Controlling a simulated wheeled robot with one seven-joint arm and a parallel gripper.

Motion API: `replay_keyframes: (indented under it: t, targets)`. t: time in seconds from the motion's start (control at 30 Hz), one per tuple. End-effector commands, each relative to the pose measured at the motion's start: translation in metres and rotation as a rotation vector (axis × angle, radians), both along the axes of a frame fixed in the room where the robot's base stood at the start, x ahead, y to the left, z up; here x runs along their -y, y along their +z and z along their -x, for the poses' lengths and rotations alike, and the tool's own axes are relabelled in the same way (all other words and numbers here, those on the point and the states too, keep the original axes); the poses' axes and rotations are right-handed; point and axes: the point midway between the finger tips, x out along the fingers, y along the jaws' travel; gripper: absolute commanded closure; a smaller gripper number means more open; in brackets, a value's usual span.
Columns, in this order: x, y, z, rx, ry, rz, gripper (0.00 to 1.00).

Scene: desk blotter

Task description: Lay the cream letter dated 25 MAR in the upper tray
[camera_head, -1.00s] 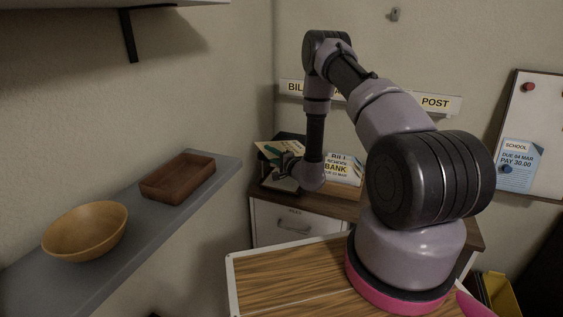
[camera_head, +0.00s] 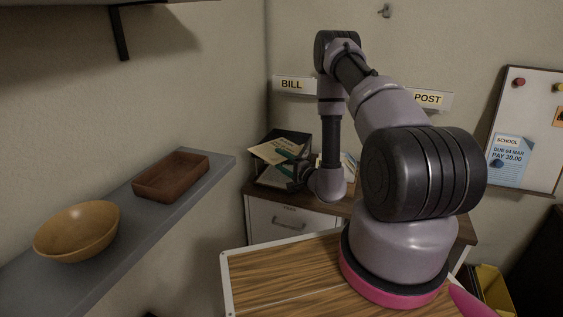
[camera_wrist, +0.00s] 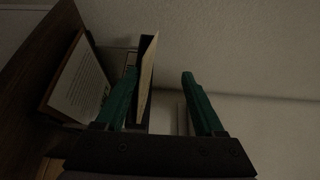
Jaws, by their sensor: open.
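A cream letter (camera_head: 268,152) lies tilted at the top of the dark tray stack (camera_head: 297,136) on the cabinet, partly past its front edge. Its date cannot be read. My gripper (camera_head: 286,162) is open, with its green fingers at the right side of the letter. In the wrist view, my gripper (camera_wrist: 161,100) has a cream sheet (camera_wrist: 147,72) seen edge-on between the fingers, close to the left one; the right finger is clear of it. A printed page (camera_wrist: 82,84) lies at the left there, in a lower level. Whether the left finger touches the sheet cannot be told.
The cabinet (camera_head: 290,222) stands in the corner below BILL (camera_head: 292,85) and POST (camera_head: 428,98) wall labels. More letters (camera_head: 348,165) stand behind my arm, mostly hidden. A grey shelf (camera_head: 120,222) at the left holds a wooden bowl (camera_head: 77,232) and a brown tray (camera_head: 171,176).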

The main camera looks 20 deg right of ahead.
Motion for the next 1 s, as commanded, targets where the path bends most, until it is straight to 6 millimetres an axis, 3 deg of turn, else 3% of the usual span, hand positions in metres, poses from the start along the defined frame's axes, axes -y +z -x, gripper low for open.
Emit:
replay_keyframes:
  t: [0.03,0.07,0.43,0.8,1.0]
  targets:
    - [0.0,0.0,0.0,0.0,0.0,0.0,0.06]
    - [0.0,0.0,0.0,0.0,0.0,0.0,0.0]
    - [0.006,-0.001,0.009,-0.001,-0.003,0.0,0.0]
    - [0.035,-0.001,0.07,-0.004,-0.006,-0.004,0.0]
    - [0.044,-0.001,0.091,-0.003,-0.003,-0.001,0.0]
